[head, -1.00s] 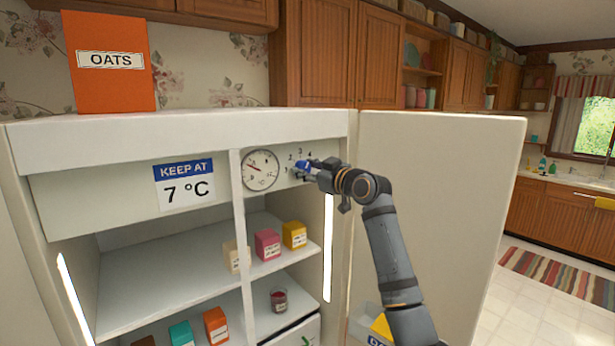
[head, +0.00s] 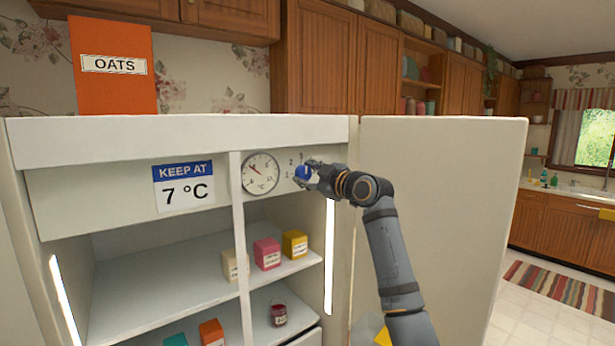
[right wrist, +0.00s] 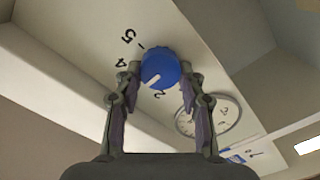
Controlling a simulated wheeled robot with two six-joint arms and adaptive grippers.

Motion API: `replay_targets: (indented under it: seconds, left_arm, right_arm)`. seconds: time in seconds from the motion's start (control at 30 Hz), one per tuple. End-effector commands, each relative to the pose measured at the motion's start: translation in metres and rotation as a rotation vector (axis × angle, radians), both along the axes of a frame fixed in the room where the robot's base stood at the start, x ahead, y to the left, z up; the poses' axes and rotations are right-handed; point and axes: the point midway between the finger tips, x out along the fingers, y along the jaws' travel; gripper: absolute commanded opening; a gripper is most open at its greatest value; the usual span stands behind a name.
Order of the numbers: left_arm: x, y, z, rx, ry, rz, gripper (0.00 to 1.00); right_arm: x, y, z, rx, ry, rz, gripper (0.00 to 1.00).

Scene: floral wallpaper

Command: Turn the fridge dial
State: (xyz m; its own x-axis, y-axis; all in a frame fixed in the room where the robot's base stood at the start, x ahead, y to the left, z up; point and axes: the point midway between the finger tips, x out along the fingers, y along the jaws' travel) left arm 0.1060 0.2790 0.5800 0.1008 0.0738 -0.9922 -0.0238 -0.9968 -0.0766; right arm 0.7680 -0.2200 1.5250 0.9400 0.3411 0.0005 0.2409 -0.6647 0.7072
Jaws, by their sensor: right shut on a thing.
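The blue fridge dial (head: 303,173) sits on the white upper panel, with printed numbers around it. My right gripper (head: 313,174) reaches it from the right and is shut on it. In the right wrist view the blue dial (right wrist: 160,66) is between the two fingertips (right wrist: 160,80). Its white mark points down-left, between the printed 2 and 4; a fingertip partly covers that area. The round gauge (head: 261,173) is left of the dial, its red needle pointing up-left. A sign (head: 183,185) reads "KEEP AT 7 °C". My left gripper is not in view.
The open fridge door (head: 440,200) stands right of and behind my right arm. Shelves below hold a pink box (head: 267,254), a yellow box (head: 294,244) and a small jar (head: 278,314). An orange OATS box (head: 113,66) stands on top.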

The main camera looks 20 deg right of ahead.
Motion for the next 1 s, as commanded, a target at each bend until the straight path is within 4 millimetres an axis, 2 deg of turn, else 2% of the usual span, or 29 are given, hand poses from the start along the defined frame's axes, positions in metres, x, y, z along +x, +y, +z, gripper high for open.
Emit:
replay_targets:
  seconds: [0.3,0.33,0.47,0.8,0.87,1.0]
  left_arm:
    - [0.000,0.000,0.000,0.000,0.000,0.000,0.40]
    - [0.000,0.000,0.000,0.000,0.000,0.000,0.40]
    - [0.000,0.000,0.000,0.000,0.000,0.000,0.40]
    - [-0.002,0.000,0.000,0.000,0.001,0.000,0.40]
    - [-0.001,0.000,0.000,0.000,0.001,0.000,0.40]
    - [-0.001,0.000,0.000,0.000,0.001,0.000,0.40]
  right_arm:
    - [0.000,0.000,-0.001,-0.001,0.003,0.000,0.08]
    - [0.000,0.000,-0.001,-0.001,0.003,0.001,0.44]
    - [0.000,0.000,-0.001,-0.001,0.003,0.000,0.61]
    - [-0.002,-0.001,0.000,-0.001,0.000,-0.001,0.63]
    - [-0.007,-0.004,0.000,-0.002,-0.001,-0.001,0.63]
    - [-0.032,-0.012,-0.001,-0.005,0.000,-0.002,0.63]
